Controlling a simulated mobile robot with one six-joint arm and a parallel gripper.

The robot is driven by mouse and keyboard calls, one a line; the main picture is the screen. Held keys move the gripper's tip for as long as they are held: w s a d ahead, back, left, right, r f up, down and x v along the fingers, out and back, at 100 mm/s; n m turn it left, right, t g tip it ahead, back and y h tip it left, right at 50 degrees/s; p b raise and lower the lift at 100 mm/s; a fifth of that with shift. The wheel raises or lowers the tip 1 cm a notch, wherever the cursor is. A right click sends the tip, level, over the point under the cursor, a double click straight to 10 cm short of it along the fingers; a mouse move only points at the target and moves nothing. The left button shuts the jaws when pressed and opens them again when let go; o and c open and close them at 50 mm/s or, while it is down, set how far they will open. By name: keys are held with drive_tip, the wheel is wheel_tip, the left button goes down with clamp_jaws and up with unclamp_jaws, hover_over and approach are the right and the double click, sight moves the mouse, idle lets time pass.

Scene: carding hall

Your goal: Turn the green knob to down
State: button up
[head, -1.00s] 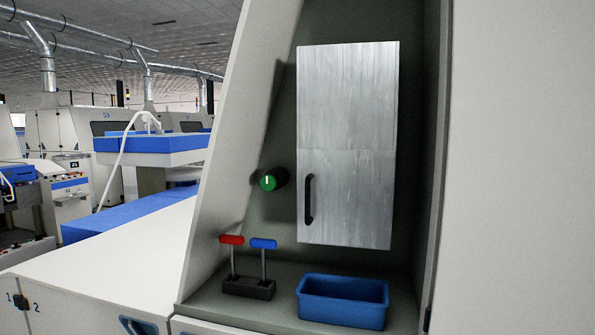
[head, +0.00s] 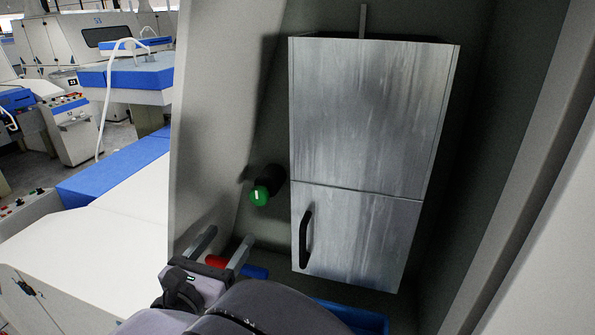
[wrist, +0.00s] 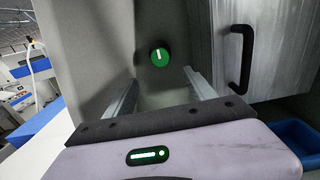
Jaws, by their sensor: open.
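The green knob (head: 259,196) sits on the back panel, left of the metal cabinet, on a dark round base. Its white mark stands about upright in the head view. In the wrist view the green knob (wrist: 160,57) is ahead, beyond and between the fingertips, with its white line close to vertical. My gripper (head: 222,243) is open and empty, below and in front of the knob, apart from it. In the wrist view both fingers of my gripper (wrist: 160,85) show, spread wide.
The metal cabinet (head: 365,120) with its black handle (head: 306,237) is close on the knob's right. The red lever grip (head: 216,261) and blue lever grip (head: 254,272) are partly hidden by my gripper. A blue bin (head: 352,318) lies below. A slanted side wall bounds the left.

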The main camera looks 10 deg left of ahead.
sight(257, 199)
drive_tip(key=w, duration=0.5)
drive_tip(key=w+d+p, duration=0.1)
drive_tip(key=w, duration=0.9)
drive_tip(key=shift+w+d, duration=0.15)
drive_tip(key=shift+w, duration=0.25)
drive_tip(key=c, duration=1.3)
